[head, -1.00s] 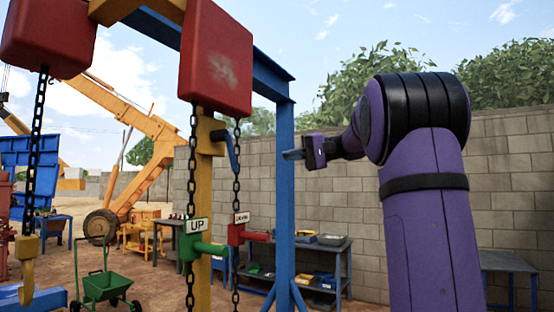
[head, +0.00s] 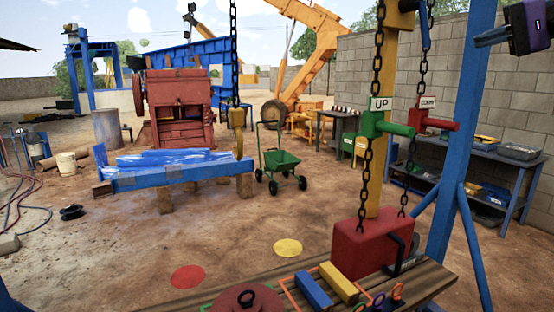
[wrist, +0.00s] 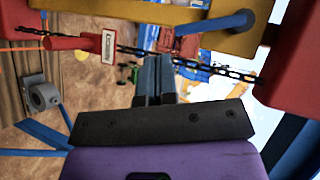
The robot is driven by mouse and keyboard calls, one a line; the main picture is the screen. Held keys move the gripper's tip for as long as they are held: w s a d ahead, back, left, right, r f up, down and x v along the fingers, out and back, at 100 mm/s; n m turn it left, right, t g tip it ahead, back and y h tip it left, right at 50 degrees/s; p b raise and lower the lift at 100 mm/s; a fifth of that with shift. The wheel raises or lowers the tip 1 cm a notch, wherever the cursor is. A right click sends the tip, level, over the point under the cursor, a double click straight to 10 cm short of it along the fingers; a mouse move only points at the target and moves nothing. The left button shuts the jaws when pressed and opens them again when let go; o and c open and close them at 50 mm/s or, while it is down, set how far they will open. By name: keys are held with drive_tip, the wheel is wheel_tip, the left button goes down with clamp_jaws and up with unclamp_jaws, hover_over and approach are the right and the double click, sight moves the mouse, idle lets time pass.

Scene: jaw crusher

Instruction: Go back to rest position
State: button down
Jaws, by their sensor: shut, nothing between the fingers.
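My gripper (head: 488,39) is at the upper right edge of the head view, in front of the blue post (head: 462,125). Only its fingers and part of the purple wrist show there. In the wrist view my gripper (wrist: 154,72) has its two dark fingers together, with nothing held. The fingers point toward hanging chains and a yellow beam (wrist: 190,18). Most of my arm is outside the head view.
Green UP (head: 373,124) and red DOWN (head: 432,122) handles stand left of the post, near hanging chains. A wooden bench (head: 430,284) bears a red block (head: 362,250) and coloured bars. A green cart (head: 283,163) stands behind.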

drive_tip(key=s+a+f+n+g+h, duration=0.1)
drive_tip(key=s+a+f+g+h, duration=0.35)
drive_tip(key=s+a+f, duration=0.8)
drive_tip(key=s+a+f+n+h, duration=0.2)
drive_tip(key=s+f+h, duration=0.1)
drive_tip(key=s+f, duration=0.2)
drive_tip(key=s+a+f+n+t+h, duration=0.1)
drive_tip(key=s+f+h, duration=0.3)
drive_tip(key=f, duration=0.5)
drive_tip(key=shift+s+a+f+n, duration=0.15)
drive_tip(key=shift+s+a+n, duration=0.4)
drive_tip(key=shift+s, duration=0.25)
